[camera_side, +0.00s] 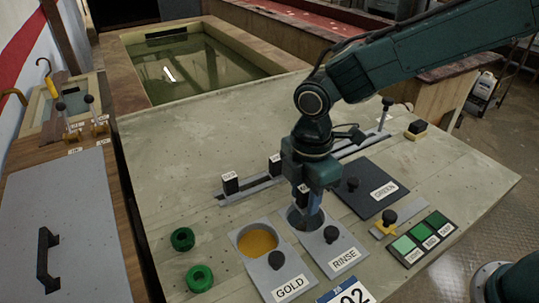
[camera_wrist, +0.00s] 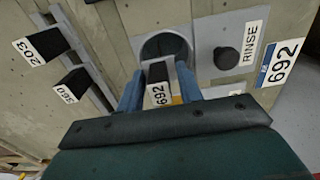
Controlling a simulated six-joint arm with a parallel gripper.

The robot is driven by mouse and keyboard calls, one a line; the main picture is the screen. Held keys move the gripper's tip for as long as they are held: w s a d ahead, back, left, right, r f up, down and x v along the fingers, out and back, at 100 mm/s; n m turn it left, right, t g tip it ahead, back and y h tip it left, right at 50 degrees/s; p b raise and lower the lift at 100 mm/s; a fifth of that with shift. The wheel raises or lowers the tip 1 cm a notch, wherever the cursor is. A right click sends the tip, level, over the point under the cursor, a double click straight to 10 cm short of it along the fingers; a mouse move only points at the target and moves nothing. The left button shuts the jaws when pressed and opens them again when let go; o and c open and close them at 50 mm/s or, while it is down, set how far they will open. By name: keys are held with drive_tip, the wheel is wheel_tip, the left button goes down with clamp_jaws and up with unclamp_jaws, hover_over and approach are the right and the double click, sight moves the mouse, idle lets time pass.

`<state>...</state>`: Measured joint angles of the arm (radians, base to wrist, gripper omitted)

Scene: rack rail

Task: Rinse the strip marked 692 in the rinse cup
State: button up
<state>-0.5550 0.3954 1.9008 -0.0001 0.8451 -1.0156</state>
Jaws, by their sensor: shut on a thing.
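My gripper (camera_side: 306,205) is shut on the black head of the strip marked 692 (camera_wrist: 158,85). Its blue fingers stand on both sides of the head in the wrist view. In the side view my gripper points down right over the opening of the rinse cup (camera_wrist: 165,42), which is set in the grey plate labelled RINSE (camera_side: 330,245). The strip's lower end is hidden, so I cannot tell how deep it is in the cup. A card marked 692 (camera_wrist: 282,62) lies beside the plate; it also shows in the side view (camera_side: 350,293).
Two other black-headed strips, one marked 203 (camera_wrist: 40,48), stand in the rail (camera_side: 257,186) behind. The GOLD cup (camera_side: 257,242) with yellow liquid is left of the rinse plate. A dark plate (camera_side: 368,190) and green swatches (camera_side: 422,238) lie right. Two green rings (camera_side: 183,239) lie left.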

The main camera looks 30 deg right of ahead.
drive_tip(key=shift+w, duration=0.2)
drive_tip(key=shift+s, duration=0.15)
idle(0.3)
drive_tip(key=shift+s, duration=1.05)
drive_tip(key=shift+w, duration=1.2)
